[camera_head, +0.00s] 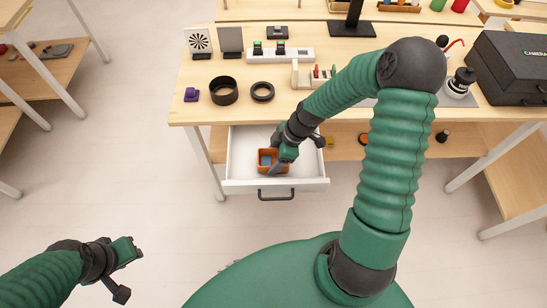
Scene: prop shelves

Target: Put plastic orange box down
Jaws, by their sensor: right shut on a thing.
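The orange plastic box (264,168) is inside the open white drawer (237,160), around its middle. Something blue shows inside the box. My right gripper (281,162) reaches down into the drawer and is shut on the box at its right side. My own gripper covers part of the box, and I cannot tell whether the box touches the drawer floor. My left gripper (136,249) is at the lower left over the floor, far from the drawer and apart from everything. Its fingers are too small to read.
The drawer has a dark handle (275,195) in front. The wooden table (200,108) above bears black rings (224,90), a purple item (191,94), a white switch block (281,56) and a black camera case (510,68).

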